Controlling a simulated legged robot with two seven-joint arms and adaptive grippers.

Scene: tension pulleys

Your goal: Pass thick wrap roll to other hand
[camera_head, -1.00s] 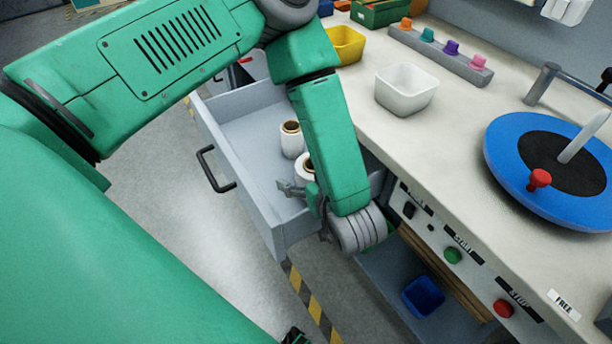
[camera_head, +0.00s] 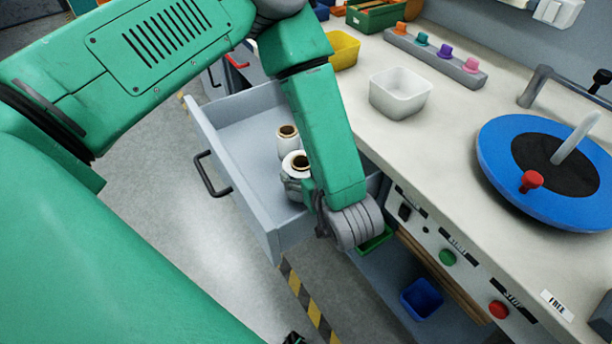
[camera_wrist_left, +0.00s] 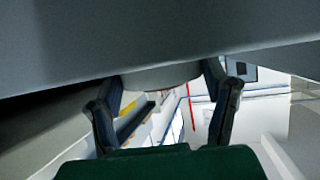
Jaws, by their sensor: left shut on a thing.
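Two white wrap rolls with brown cores stand in the open drawer in the head view. My left gripper (camera_head: 294,188) reaches down into the drawer and is shut on the nearer, wider-looking roll (camera_head: 297,162). Its fingers sit low on that roll's side, and the roll looks upright. The other roll (camera_head: 287,139) stands just behind it. In the left wrist view the two fingers (camera_wrist_left: 165,108) flank a pale rounded part of the held roll (camera_wrist_left: 160,77). Whether the held roll touches the drawer floor cannot be told. My right gripper does not show.
The grey drawer (camera_head: 235,185) surrounds the rolls. The worktop (camera_head: 440,130) to its right bears a white bin (camera_head: 400,92), a yellow bin (camera_head: 343,50), a peg rack (camera_head: 435,57) and a blue turntable (camera_head: 500,155). A blue bin (camera_head: 422,297) sits below.

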